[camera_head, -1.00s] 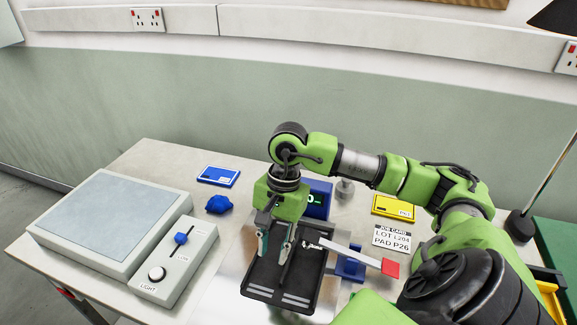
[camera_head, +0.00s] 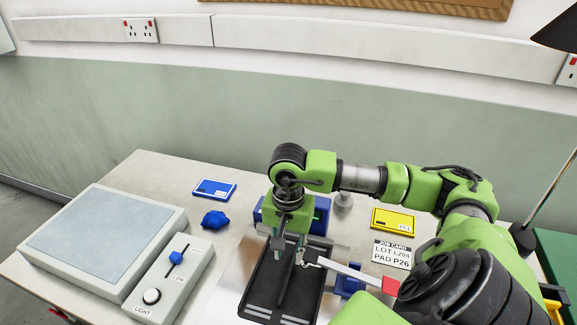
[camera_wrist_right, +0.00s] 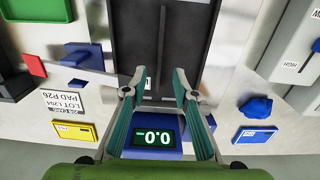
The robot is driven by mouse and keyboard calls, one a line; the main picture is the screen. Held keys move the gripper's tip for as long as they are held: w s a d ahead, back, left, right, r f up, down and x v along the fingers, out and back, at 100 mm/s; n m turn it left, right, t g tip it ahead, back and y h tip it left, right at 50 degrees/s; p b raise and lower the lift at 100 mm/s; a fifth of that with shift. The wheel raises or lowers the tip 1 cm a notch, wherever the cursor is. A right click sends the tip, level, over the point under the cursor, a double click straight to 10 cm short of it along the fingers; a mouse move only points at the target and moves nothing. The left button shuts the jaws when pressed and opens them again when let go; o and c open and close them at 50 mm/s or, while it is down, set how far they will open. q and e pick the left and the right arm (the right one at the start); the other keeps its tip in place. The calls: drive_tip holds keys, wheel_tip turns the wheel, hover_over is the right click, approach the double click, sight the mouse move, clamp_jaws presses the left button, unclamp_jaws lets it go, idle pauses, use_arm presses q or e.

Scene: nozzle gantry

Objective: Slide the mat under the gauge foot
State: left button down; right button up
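The dark mat (camera_head: 257,290), black with pale stripes at its near end, lies on a metal plate on the bench. The blue gauge (camera_head: 322,212) stands at its far end; its display (camera_wrist_right: 154,138) reads 0.0 in the right wrist view. My right gripper (camera_head: 289,262) points down over the far part of the mat, in front of the gauge. Its two fingers are apart, and in the right wrist view (camera_wrist_right: 159,80) nothing shows clamped between them. Whether the fingertips touch the mat is unclear. I cannot make out the gauge foot. My left gripper is out of view.
A pale lever with a red end (camera_head: 390,286) sticks out right of the mat over a blue block (camera_head: 349,280). A light box (camera_head: 100,240) and slider control (camera_head: 170,280) stand left. A blue lump (camera_head: 214,219), blue box (camera_head: 214,189) and yellow box (camera_head: 394,219) lie farther back.

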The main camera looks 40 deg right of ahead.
sight(288, 274)
wheel_tip(288, 274, down, 9)
drive_tip(key=shift+a+f+p, duration=0.1)
drive_tip(key=shift+p, duration=1)
clamp_jaws()
